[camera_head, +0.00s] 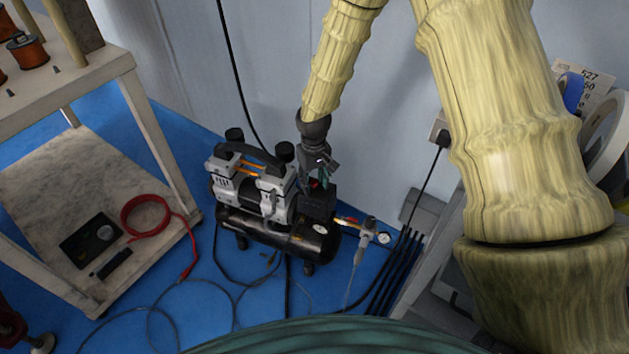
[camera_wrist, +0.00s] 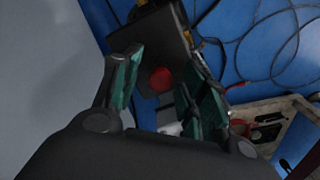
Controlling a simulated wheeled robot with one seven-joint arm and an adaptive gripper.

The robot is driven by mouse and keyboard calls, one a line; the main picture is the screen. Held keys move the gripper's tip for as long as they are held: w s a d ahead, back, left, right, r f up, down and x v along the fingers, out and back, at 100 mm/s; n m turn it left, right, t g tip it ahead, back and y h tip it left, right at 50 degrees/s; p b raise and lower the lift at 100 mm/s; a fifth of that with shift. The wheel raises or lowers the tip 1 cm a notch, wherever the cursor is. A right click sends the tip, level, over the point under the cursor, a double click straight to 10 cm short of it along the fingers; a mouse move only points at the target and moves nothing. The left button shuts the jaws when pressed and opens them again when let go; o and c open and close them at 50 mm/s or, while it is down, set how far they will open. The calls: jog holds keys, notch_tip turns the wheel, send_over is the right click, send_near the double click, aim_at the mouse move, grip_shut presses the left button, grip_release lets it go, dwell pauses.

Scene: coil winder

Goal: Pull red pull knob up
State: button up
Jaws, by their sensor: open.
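The red pull knob (camera_wrist: 162,79) shows in the wrist view as a small round red cap on a black box (camera_wrist: 150,40). In the head view the knob is a small red spot (camera_head: 314,183) on top of the black box (camera_head: 318,203) at the right end of the air compressor (camera_head: 262,210). My gripper (camera_wrist: 158,88) is open, with one teal-padded finger on each side of the knob in the wrist view. In the head view my gripper (camera_head: 319,178) points down just above the knob. I cannot tell whether the fingers touch it.
A wooden table (camera_head: 85,75) with a lower shelf stands at the left. A red hose (camera_head: 146,214) lies on that shelf. Cables and black hoses lie on the blue floor (camera_head: 225,285). A grey wall (camera_head: 270,60) is close behind the compressor. A gauge (camera_head: 384,238) sits to its right.

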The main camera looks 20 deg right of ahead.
aim_at(314, 181)
grip_shut()
jog(key=shift+r+p, duration=0.45)
jog(key=shift+p, duration=0.1)
dwell(0.5)
grip_release()
jog(key=shift+r+p, duration=2.6)
jog(key=shift+r, duration=0.4)
